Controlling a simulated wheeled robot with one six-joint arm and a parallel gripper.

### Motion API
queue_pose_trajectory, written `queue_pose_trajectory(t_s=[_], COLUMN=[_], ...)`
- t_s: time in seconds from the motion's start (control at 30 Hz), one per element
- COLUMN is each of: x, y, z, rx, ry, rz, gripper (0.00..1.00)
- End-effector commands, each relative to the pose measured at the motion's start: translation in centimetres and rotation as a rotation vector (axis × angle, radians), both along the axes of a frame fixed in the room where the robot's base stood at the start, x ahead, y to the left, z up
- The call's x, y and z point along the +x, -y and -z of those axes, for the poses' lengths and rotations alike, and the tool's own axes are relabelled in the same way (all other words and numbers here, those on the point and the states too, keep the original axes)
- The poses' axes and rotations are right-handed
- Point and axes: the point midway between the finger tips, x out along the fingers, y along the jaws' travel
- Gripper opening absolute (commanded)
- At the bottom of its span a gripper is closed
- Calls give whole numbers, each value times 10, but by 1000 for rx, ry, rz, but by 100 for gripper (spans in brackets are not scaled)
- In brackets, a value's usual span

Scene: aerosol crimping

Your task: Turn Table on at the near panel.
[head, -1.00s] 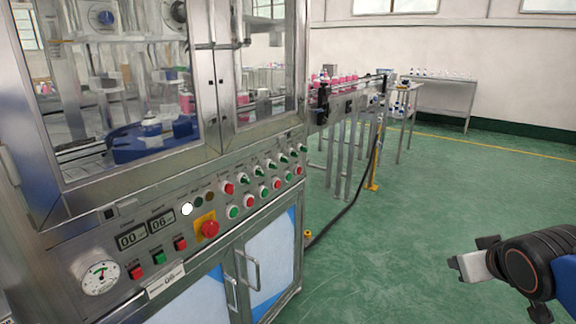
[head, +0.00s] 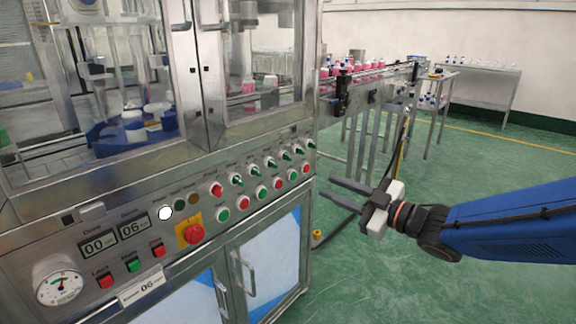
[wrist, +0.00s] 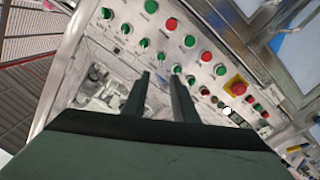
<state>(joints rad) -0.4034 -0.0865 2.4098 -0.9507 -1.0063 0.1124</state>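The near panel (head: 127,267) is a sloped steel face on the front of the machine. An upper row starts with a red button (head: 216,190) and continues right with several green selector switches (head: 253,170). A lower row alternates green (head: 223,215) and red (head: 261,191) buttons. The labels are too small to read, so I cannot tell which control is Table. My gripper (head: 327,187) is open and empty, its fingers pointing left just off the panel's right end. In the wrist view the fingers (wrist: 160,76) point toward the rows, apart from them.
A red emergency stop (head: 193,234) on a yellow plate, a gauge (head: 59,287) and two displays sit at the panel's left. Cabinet handles (head: 244,272) stick out below. A conveyor (head: 375,90) with pink bottles runs behind. The green floor (head: 480,155) at right is clear.

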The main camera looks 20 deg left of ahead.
Motion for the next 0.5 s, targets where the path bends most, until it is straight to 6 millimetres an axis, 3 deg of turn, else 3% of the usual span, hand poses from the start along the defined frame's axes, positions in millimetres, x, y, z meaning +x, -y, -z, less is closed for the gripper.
queue_pose_trajectory(t_s=[0.27,0.5], x=[5,20], y=[-24,-62], z=[0,0], rx=[8,7], ry=[2,2], rz=[-22,-20], gripper=[26,26])
